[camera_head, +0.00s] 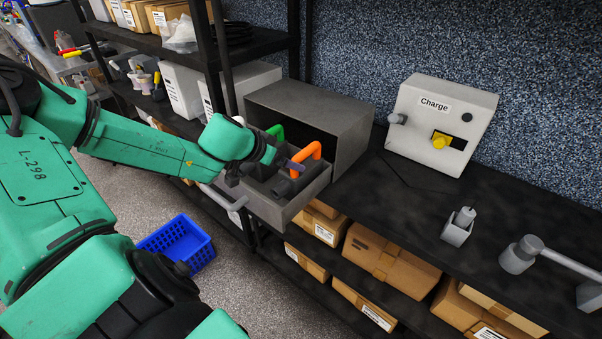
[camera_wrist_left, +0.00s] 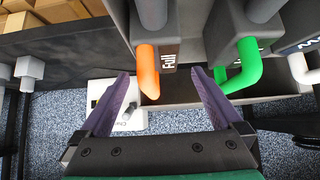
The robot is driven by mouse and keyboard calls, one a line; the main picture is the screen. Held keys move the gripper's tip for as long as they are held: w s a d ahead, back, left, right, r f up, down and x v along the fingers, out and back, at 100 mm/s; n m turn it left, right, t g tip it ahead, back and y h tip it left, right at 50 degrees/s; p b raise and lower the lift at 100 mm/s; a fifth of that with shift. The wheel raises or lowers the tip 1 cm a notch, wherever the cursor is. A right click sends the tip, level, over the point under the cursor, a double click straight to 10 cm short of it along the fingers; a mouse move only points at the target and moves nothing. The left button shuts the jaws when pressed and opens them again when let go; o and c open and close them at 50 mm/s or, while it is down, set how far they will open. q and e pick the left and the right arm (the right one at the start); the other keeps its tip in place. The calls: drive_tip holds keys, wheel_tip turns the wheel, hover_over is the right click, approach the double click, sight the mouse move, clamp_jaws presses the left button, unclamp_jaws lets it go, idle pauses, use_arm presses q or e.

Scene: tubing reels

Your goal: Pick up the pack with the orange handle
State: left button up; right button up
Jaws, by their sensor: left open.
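The orange handle (camera_head: 306,157) stands up from a dark pack in the pulled-out grey drawer (camera_head: 283,207). In the left wrist view the orange handle (camera_wrist_left: 148,72) is on a pack with a "Full" label (camera_wrist_left: 168,60). My left gripper (camera_head: 287,165) is at the drawer with its purple fingers open. In the wrist view the left gripper (camera_wrist_left: 159,76) has a finger on each side of the orange handle, with gaps visible. The pack's body is mostly hidden by the drawer and gripper in the head view. My right gripper is not in view.
A green handle (camera_head: 276,132) sits beside the orange one; it also shows in the wrist view (camera_wrist_left: 243,65), with a white handle (camera_wrist_left: 302,68) beyond. A grey housing (camera_head: 350,120) stands behind the drawer. A "Charge" box (camera_head: 470,110) stands right on the dark bench. A blue basket (camera_head: 197,258) is on the floor.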

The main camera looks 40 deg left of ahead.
use_arm(q)
drive_tip(key=x, duration=0.5)
drive_tip(key=shift+w+d+p, duration=0.15)
drive_tip(key=shift+w+p, duration=0.15)
drive_tip(key=shift+p, duration=0.05)
drive_tip(key=shift+x, duration=0.85)
drive_tip(key=shift+w+f, duration=0.25)
drive_tip(key=shift+w, duration=0.1)
drive_tip(key=shift+s, duration=0.1)
clamp_jaws()
drive_tip(key=shift+r, duration=0.15)
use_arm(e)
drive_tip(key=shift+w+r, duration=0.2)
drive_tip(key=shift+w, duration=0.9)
